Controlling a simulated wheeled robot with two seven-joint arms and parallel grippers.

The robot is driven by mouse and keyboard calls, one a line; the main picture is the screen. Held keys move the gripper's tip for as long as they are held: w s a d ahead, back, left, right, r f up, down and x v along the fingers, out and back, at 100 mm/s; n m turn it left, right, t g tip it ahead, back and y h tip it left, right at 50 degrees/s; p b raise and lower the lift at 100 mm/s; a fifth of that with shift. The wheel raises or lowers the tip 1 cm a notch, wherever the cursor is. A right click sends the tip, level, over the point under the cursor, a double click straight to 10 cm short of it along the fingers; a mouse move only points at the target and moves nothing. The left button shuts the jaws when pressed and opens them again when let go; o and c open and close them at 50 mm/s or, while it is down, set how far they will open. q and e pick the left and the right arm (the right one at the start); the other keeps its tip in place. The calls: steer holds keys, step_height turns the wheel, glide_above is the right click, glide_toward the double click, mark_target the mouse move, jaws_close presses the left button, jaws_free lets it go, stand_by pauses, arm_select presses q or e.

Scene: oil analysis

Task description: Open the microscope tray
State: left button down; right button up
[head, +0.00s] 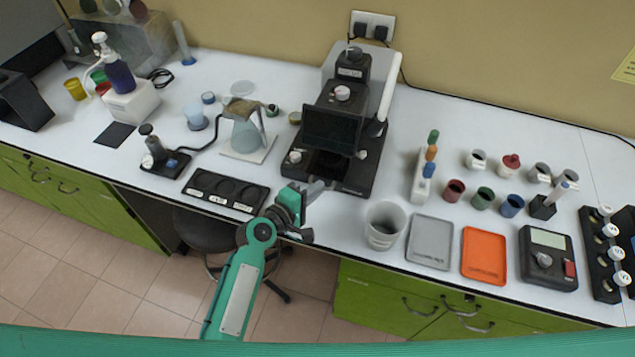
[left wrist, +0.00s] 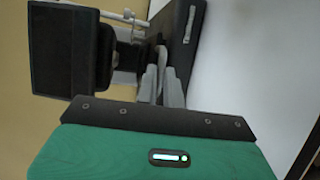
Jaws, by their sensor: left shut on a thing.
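The black microscope (head: 341,120) stands at the back middle of the bench, with a dark screen on its front. Its tray (head: 328,162) is the dark low part under the screen, seen only in part. My left gripper (head: 322,187) is at the front of the microscope, shut on the tray's front part. In the left wrist view my grey fingers (left wrist: 162,84) are close together against the dark microscope (left wrist: 181,50), and the screen (left wrist: 72,48) is at the left. My right gripper is not in view.
A black slotted holder (head: 226,190) lies left of the gripper. A grey-white beaker (head: 384,225) stands at the right near the bench edge, beside a grey tray (head: 430,241) and an orange tray (head: 484,256). A flask (head: 245,135) stands left of the microscope.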

arm_select(q)
steer(key=s+a, duration=0.3)
steer(key=s, duration=0.7)
steer(key=shift+s+a+p, duration=0.25)
steer(key=shift+s+p, duration=0.15)
steer(key=shift+p, duration=0.05)
steer(key=c, duration=1.5)
jaws_free()
steer(key=shift+c, duration=0.2)
steer(key=b+v, duration=0.4)
steer(key=v, duration=0.9)
steer(key=shift+s+a, duration=0.3)
